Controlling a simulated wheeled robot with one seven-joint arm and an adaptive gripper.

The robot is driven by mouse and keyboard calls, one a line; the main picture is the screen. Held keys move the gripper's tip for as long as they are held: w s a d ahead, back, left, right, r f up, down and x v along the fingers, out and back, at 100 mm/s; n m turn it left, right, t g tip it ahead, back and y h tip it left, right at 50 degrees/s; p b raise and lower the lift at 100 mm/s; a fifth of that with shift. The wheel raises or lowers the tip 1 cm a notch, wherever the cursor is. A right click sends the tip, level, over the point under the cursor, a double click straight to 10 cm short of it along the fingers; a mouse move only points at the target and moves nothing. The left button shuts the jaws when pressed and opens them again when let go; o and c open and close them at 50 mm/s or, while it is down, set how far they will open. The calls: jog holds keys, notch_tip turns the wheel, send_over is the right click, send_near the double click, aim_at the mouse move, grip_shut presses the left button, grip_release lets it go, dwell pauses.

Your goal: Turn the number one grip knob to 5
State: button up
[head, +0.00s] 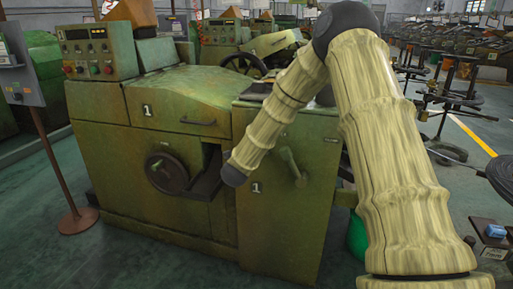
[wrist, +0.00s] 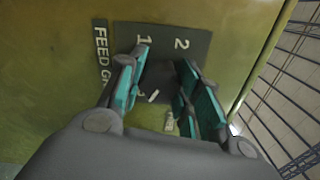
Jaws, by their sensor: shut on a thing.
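In the wrist view a dark label plate (wrist: 196,43) with the numbers 1 and 2 is on a green machine panel, beside a plate reading "FEED G" (wrist: 100,52) whose rest is hidden by a finger. A dark knob (wrist: 152,86) with a white pointer line sits between the fingers, below the numbers; its outline is hard to make out. My gripper (wrist: 164,58) is shut on this knob, one teal-padded finger on each side. In the head view the gripper and the knob are hidden.
The green machine (head: 125,165) marked 1 has a control box (head: 95,53) and a round handwheel (head: 167,173). Right of it stand reel stands (head: 445,95). A post with a panel (head: 55,150) stands at left. In the wrist view a wire grid (wrist: 285,90) is at right.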

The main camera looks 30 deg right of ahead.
jog(key=shift+m+b, duration=0.3)
jog(key=shift+m, duration=0.3)
jog(key=o, duration=1)
jog(key=shift+o, duration=0.2)
jog(key=v, duration=1.2)
jog(key=shift+w, duration=0.1)
